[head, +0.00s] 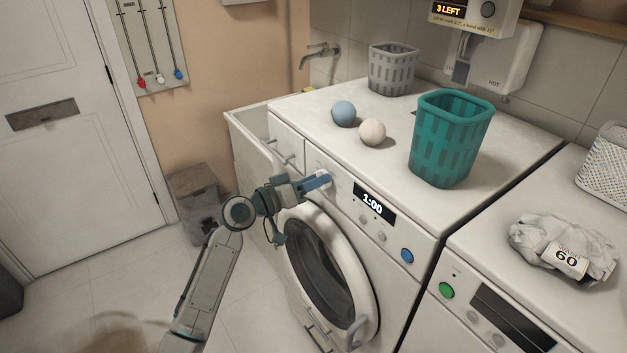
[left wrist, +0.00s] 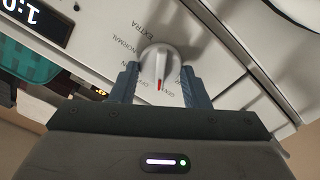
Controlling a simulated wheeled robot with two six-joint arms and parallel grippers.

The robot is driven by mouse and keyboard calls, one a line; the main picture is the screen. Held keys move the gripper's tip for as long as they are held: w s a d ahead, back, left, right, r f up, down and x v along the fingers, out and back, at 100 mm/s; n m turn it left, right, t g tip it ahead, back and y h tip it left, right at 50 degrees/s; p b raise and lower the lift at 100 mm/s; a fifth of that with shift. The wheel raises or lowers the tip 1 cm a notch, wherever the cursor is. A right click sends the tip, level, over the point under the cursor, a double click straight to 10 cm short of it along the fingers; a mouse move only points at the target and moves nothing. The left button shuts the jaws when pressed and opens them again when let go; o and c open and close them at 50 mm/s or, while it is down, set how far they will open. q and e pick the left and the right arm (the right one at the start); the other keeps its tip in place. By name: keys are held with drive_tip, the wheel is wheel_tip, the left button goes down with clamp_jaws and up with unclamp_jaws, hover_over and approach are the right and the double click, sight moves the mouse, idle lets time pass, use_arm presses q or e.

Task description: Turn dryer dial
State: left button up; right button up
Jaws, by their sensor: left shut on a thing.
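The dryer dial (left wrist: 158,66) is a white knob with a red pointer mark, on the front panel of the front-loading machine (head: 402,238). Printed words including NORMAL and EXTRA ring it in the left wrist view. My left gripper (head: 323,180) is at the panel in the head view. In the left wrist view the left gripper (left wrist: 158,80) has one blue finger on each side of the dial and is shut on it. The display (head: 374,205) reads 1:00. In the head view the gripper mostly hides the dial. My right gripper is not in view.
A blue button (head: 407,256) and the round door (head: 331,272) are on the machine's front. A teal basket (head: 451,138), grey basket (head: 392,69), blue ball (head: 343,113) and white ball (head: 372,132) stand on top.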

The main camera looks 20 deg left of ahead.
use_arm(q)
drive_tip(key=shift+n, duration=0.6)
drive_tip(key=o, duration=0.9)
drive_tip(key=shift+o, duration=0.2)
drive_tip(key=b+v, duration=0.3)
drive_tip(key=v, duration=0.7)
drive_tip(key=shift+s+a+b, duration=0.3)
drive_tip(key=shift+b, duration=0.1)
drive_tip(key=shift+f, duration=0.1)
